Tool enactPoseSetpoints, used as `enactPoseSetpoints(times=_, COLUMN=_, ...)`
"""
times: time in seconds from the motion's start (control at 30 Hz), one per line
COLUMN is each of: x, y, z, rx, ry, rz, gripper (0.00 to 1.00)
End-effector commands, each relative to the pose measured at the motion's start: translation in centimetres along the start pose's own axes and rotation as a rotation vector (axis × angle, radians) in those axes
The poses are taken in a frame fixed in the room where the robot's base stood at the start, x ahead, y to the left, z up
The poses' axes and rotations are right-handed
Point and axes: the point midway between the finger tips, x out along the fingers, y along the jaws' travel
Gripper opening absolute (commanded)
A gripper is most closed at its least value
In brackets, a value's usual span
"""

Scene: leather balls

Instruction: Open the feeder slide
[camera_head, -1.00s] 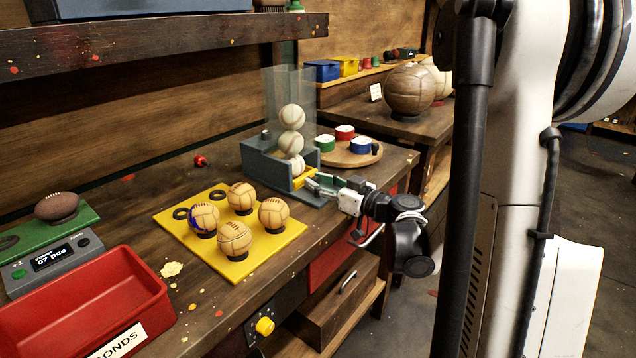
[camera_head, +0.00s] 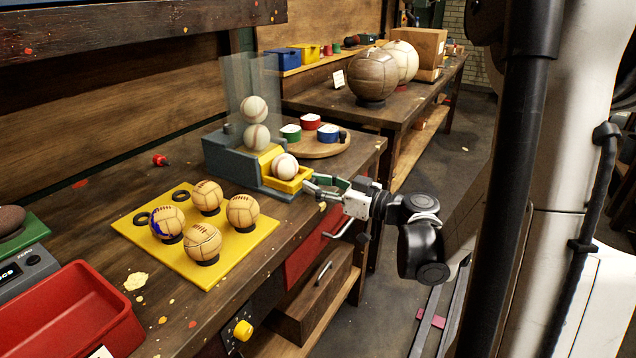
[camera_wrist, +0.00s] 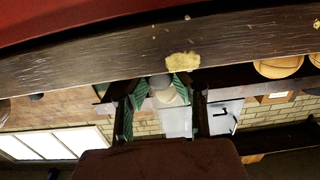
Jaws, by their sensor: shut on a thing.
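The feeder (camera_head: 222,160) is a blue-grey box on the bench with a clear upright chute (camera_head: 236,90). Two pale stitched balls (camera_head: 254,110) are stacked in the chute. The yellow feeder slide (camera_head: 290,184) sticks out of the box's front, toward my gripper, and carries one pale ball (camera_head: 285,167). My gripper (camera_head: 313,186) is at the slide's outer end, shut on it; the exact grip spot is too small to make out. In the wrist view, my green-padded fingers (camera_wrist: 160,95) stand either side of a pale rounded shape.
A yellow mat (camera_head: 247,240) with several tan balls on rings lies left of the feeder. A red bin (camera_head: 75,310) is at the front left. A round wooden board (camera_head: 322,148) with coloured tubs sits behind the feeder.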

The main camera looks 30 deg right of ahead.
Motion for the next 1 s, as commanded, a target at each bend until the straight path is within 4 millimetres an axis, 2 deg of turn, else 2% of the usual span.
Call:
enactPoseSetpoints(times=0.03, x=0.0, y=0.0, z=0.0, rx=0.000, ry=0.000, rz=0.000, gripper=0.23)
enactPoseSetpoints(times=0.17, x=0.0, y=0.0, z=0.0, rx=0.000, ry=0.000, rz=0.000, gripper=0.40)
enactPoseSetpoints(times=0.2, x=0.0, y=0.0, z=0.0, rx=0.000, ry=0.000, rz=0.000, gripper=0.41)
enactPoseSetpoints(times=0.43, x=0.0, y=0.0, z=0.0, rx=0.000, ry=0.000, rz=0.000, gripper=0.41)
enactPoseSetpoints(times=0.57, x=-0.7, y=0.1, z=0.0, rx=0.000, ry=0.000, rz=0.002, gripper=0.41)
enactPoseSetpoints(times=0.67, x=-1.9, y=0.1, z=0.0, rx=0.000, ry=0.000, rz=0.003, gripper=0.41)
enactPoseSetpoints(times=1.0, x=-7.6, y=0.1, z=0.0, rx=0.000, ry=0.000, rz=0.005, gripper=0.41)
